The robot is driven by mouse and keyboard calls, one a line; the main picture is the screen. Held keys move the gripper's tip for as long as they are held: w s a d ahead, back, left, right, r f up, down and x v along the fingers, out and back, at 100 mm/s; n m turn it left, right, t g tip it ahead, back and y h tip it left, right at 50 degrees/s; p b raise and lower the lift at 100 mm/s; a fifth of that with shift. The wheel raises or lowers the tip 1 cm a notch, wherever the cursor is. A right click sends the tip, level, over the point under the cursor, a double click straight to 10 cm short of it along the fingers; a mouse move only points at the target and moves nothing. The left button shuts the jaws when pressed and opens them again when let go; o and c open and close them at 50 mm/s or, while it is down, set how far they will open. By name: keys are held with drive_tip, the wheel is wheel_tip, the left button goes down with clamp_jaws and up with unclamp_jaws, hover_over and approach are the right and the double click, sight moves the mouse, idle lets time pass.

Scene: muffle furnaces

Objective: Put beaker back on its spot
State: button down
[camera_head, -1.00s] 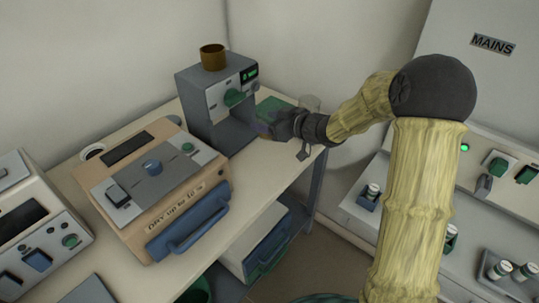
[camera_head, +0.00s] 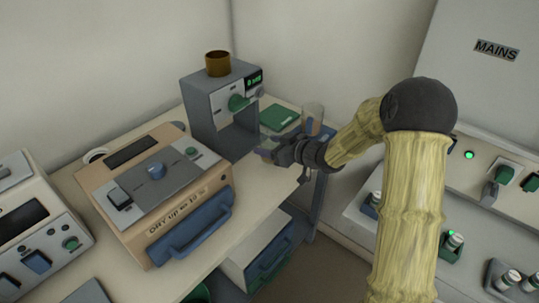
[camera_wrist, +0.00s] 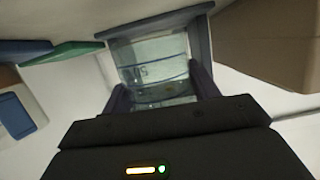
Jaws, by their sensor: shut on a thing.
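In the wrist view, my gripper (camera_wrist: 160,90) is shut on a clear glass beaker (camera_wrist: 153,72) with printed marks, one finger on each side. A grey frame shows around the far side of the beaker. In the head view the held beaker is hard to make out at the fingertips. Whether its base touches anything, I cannot tell. Its spot cannot be told for certain.
A tan furnace with a blue handle (camera_head: 192,229) stands left of the device. A green pad (camera_head: 280,117) lies right of the device. A brown cup (camera_head: 217,64) sits on the device.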

drive_tip(key=shift+f+b, duration=0.3)
drive_tip(key=shift+f, duration=1.5)
drive_tip(key=shift+f, duration=0.15)
drive_tip(key=shift+c, duration=2)
unclamp_jaws()
drive_tip(key=shift+d+r, duration=0.1)
drive_tip(key=shift+r, duration=0.1)
drive_tip(key=p+v, duration=0.1)
drive_tip(key=v, duration=1.1)
